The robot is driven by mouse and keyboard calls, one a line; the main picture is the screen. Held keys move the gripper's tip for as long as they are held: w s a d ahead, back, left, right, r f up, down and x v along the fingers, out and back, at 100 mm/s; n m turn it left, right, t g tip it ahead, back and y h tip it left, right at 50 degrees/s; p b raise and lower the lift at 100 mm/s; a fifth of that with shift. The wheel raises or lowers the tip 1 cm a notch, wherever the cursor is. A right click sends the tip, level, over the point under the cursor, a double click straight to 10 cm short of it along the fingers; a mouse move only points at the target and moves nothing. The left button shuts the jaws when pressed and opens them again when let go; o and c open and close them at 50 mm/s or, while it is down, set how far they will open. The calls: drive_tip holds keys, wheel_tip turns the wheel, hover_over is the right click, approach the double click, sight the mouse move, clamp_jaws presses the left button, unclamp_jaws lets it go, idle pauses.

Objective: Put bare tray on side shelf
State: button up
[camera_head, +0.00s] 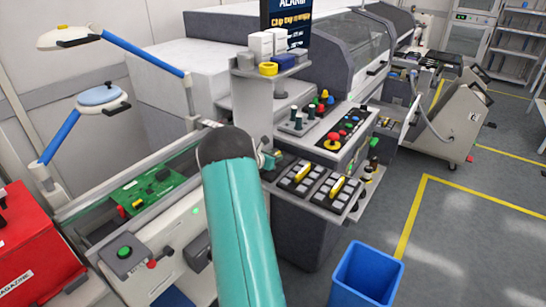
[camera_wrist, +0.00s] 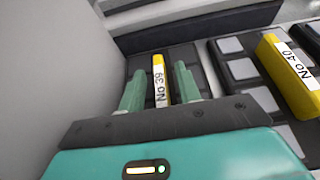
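In the wrist view, my gripper (camera_wrist: 159,88) has its two green fingers on either side of a yellow handle labelled No 39 (camera_wrist: 160,78). Dark gaps show between handle and fingers. The handle belongs to a dark tray (camera_wrist: 148,48), in which I see no light pads; my gripper hides much of it. To its right is a second dark tray with light grey pads (camera_wrist: 242,69) and a yellow handle labelled No 40 (camera_wrist: 290,68). In the head view, two trays with yellow handles (camera_head: 302,173) (camera_head: 338,187) lie on a light grey shelf (camera_head: 327,207). My arm covers much of my gripper there.
A control panel (camera_head: 335,138) with coloured knobs stands behind the trays. A post with a small upper shelf (camera_head: 275,71) rises at their left. A blue bin (camera_head: 367,276) stands on the floor in front. Open floor (camera_head: 470,245) lies to the right.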

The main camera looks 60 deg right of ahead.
drive_tip(key=shift+a+r, duration=0.1)
drive_tip(key=shift+r, duration=0.1)
drive_tip(key=v, duration=1.1)
drive_tip(key=shift+w+a+r, duration=0.1)
drive_tip(key=shift+w+a, duration=0.05)
drive_tip(key=shift+a, duration=0.25)
drive_tip(key=shift+a+r, duration=0.1)
drive_tip(key=shift+a, duration=0.05)
drive_tip(key=w+a+r+m+t+y, duration=0.15)
drive_tip(key=a+r+m, duration=0.4)
drive_tip(key=a, duration=0.65)
drive_tip(key=w+a+r+m+t+y, duration=0.1)
drive_tip(key=a+r+m+y, duration=0.4)
drive_tip(key=a, duration=0.8)
drive_tip(key=s+a+r+m+t+y, duration=0.1)
drive_tip(key=s+a+m+y, duration=0.1)
drive_tip(key=a, duration=0.8)
drive_tip(key=s+a+r+m+t+y, duration=0.1)
drive_tip(key=s+a, duration=0.4)
drive_tip(key=a, duration=0.6)
drive_tip(key=s+a+r+m+t+y, duration=0.2)
drive_tip(key=s+a+t+y, duration=0.1)
drive_tip(key=a, duration=0.8)
drive_tip(key=shift+s+a+r+m+y, duration=0.25)
drive_tip(key=shift+r+m+y, duration=0.05)
drive_tip(key=shift+m+y, duration=0.05)
